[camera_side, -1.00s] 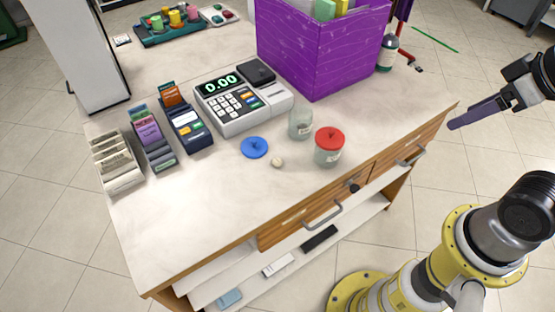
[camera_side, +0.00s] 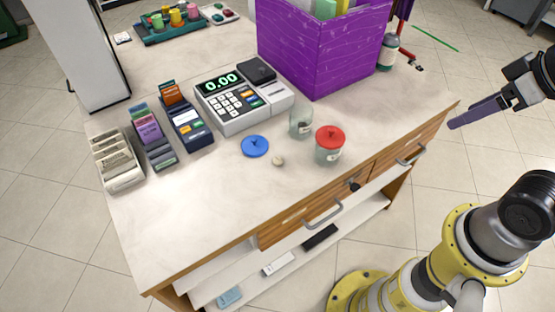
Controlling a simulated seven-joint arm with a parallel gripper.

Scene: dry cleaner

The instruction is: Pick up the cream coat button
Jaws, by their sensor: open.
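The cream coat button (camera_side: 278,160) is a small pale round piece lying on the counter. It sits just right of a blue lid (camera_side: 255,146) and in front of an open clear jar (camera_side: 301,122). A second clear jar with a red lid (camera_side: 329,145) stands to its right. My gripper (camera_side: 452,124) shows at the right, beyond the counter's right edge and well away from the button. Only a long dark purple-grey finger part is clear, and nothing is seen between the fingers.
A cash register (camera_side: 238,97), a card terminal (camera_side: 187,122) and ticket holders (camera_side: 119,159) stand behind and left. A large purple box (camera_side: 318,55) stands at the back right. The counter (camera_side: 200,210) is clear at the front left. Drawer handles (camera_side: 322,216) stick out in front.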

